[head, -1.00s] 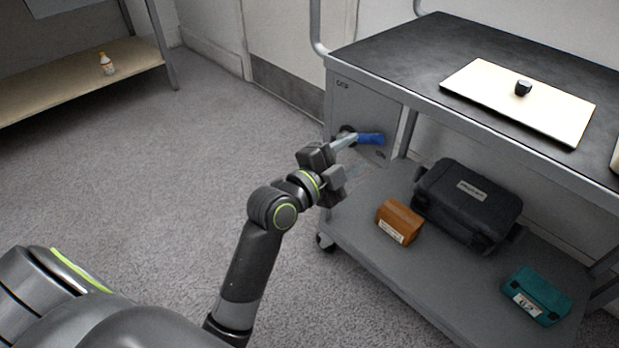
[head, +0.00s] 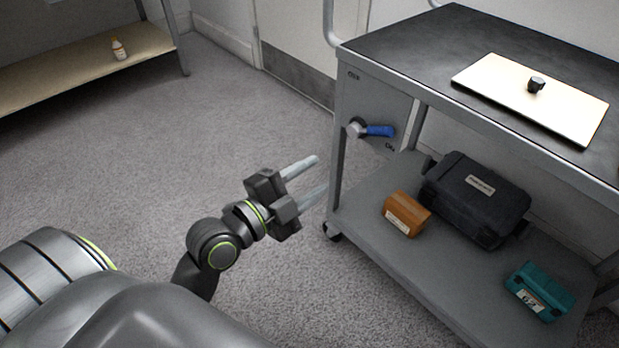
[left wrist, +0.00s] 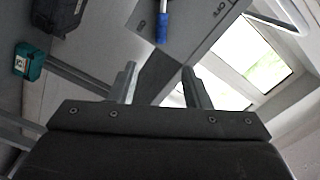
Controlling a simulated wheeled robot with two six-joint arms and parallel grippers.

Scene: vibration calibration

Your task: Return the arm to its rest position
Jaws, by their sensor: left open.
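My left gripper (head: 311,179) is open and empty in the head view. It is out in front of the cart's left end, clear of it, with its two fingers pointing toward the cart. In the left wrist view its fingers (left wrist: 160,85) show apart with nothing between them. A blue-handled lever (head: 379,131) is on the cart's end panel, and its handle points right. The lever also shows in the left wrist view (left wrist: 162,28), beyond the fingers. My right gripper is in neither view.
The grey cart (head: 365,85) holds a cream board (head: 500,90) with a small dark knob (head: 536,84) on top. Its lower shelf carries an orange box (head: 406,213), a black case (head: 475,198) and a teal box (head: 540,290). A bottle (head: 119,49) stands on a shelf at the left. Carpet between is clear.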

